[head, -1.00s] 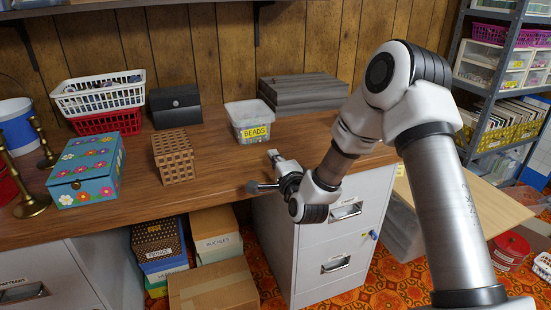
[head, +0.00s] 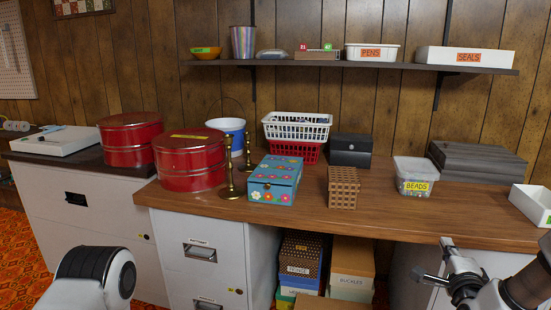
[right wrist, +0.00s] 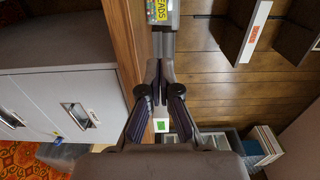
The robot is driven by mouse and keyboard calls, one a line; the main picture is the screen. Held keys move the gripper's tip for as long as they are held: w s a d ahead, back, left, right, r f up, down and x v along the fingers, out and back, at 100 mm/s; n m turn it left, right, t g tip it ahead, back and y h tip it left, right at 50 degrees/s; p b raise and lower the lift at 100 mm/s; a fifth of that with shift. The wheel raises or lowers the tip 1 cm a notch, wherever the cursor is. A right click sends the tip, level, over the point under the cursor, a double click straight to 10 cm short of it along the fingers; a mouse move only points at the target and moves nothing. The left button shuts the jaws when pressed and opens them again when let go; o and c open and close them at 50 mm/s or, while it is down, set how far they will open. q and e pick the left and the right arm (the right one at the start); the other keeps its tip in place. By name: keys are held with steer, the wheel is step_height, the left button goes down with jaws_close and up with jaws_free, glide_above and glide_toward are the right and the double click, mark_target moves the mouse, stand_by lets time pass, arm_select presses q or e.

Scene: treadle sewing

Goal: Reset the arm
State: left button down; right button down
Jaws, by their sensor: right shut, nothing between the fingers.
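My right gripper (head: 447,258) is at the lower right of the head view, in front of the desk's front edge. In the right wrist view its two fingers (right wrist: 161,72) are drawn together with nothing between them. My right arm enters from the right edge. A white and black link of my left arm shows at the bottom left of the head view; the left gripper itself is out of the picture.
The wooden desk (head: 400,217) holds a BEADS tub (head: 413,174), a wicker box (head: 343,187), a flowered box (head: 275,180), brass candlesticks (head: 229,170) and red tins (head: 190,160). A white bin (head: 533,204) stands at the right. Filing cabinets stand below.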

steer(key=s+a+f+n+g+y, duration=0.1)
steer(key=s+a+f+n+g, duration=0.2)
steer(key=f, duration=0.5)
steer(key=s+a+f+n+g+y, duration=0.1)
steer(key=s+a+f, duration=0.25)
steer(key=f, duration=0.55)
steer(key=s+a+f+n+g+y, duration=0.25)
steer(key=s+f, duration=0.25)
steer(key=f, duration=0.3)
steer(key=s+a+f+n+g, duration=0.3)
steer(key=s+f, duration=0.2)
steer(key=s, duration=0.3)
steer(key=s+a+f+n+g, duration=0.25)
steer(key=s+f, duration=0.25)
steer(key=s, duration=0.3)
steer(key=s+n+g, duration=0.6)
steer(key=s+n, duration=0.3)
steer(key=s, duration=0.1)
step_height(320, 180, up, 21)
steer(key=p, duration=2.1)
steer(key=shift+f+m+t+p, duration=0.15)
steer(key=shift+m+t+p, duration=0.15)
